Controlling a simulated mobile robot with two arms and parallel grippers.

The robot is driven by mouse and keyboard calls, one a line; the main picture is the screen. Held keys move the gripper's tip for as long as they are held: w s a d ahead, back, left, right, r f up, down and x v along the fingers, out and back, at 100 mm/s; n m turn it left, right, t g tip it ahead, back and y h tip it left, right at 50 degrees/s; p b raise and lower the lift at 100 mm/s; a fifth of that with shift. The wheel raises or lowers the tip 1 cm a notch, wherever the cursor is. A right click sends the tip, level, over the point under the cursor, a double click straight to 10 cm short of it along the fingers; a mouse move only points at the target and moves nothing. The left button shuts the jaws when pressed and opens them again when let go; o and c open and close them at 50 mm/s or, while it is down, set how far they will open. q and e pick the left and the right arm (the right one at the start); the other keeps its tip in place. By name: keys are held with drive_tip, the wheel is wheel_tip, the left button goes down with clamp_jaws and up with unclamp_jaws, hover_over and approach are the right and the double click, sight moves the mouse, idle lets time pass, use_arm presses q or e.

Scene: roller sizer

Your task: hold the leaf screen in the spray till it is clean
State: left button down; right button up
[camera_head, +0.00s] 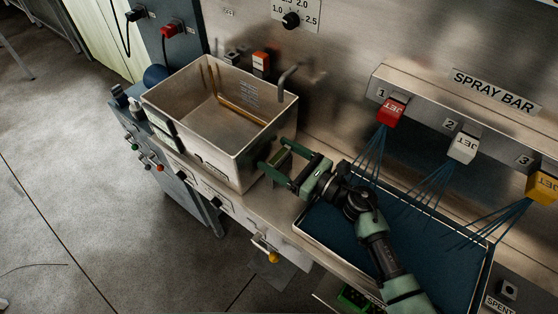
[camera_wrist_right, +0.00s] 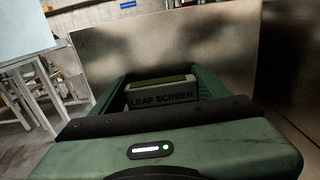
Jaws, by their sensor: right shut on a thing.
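My right gripper (camera_head: 276,162) is shut on the leaf screen (camera_head: 281,158), a small block with a green upper part. In the right wrist view the leaf screen (camera_wrist_right: 161,97) sits between the fingers with its "LEAF SCREEN" label facing the camera. The screen is beside the metal bin's right wall, left of the sprays and apart from them. The spray bar (camera_head: 470,92) has a red jet 1 (camera_head: 390,112), a white jet 2 (camera_head: 463,147) and a yellow jet 3 (camera_head: 543,186). Blue spray lines fan down from all three. My left gripper is not in view.
A blue-floored tray (camera_head: 440,262) lies below the jets, partly hidden by my right arm. The open metal bin (camera_head: 270,138) stands close on the left, with a bent spout (camera_head: 290,82) behind. A yellow-knobbed valve (camera_head: 273,256) is on the bench front.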

drive_tip(key=shift+r, duration=0.15)
wheel_tip(320, 180, up, 20)
drive_tip(key=p, duration=1)
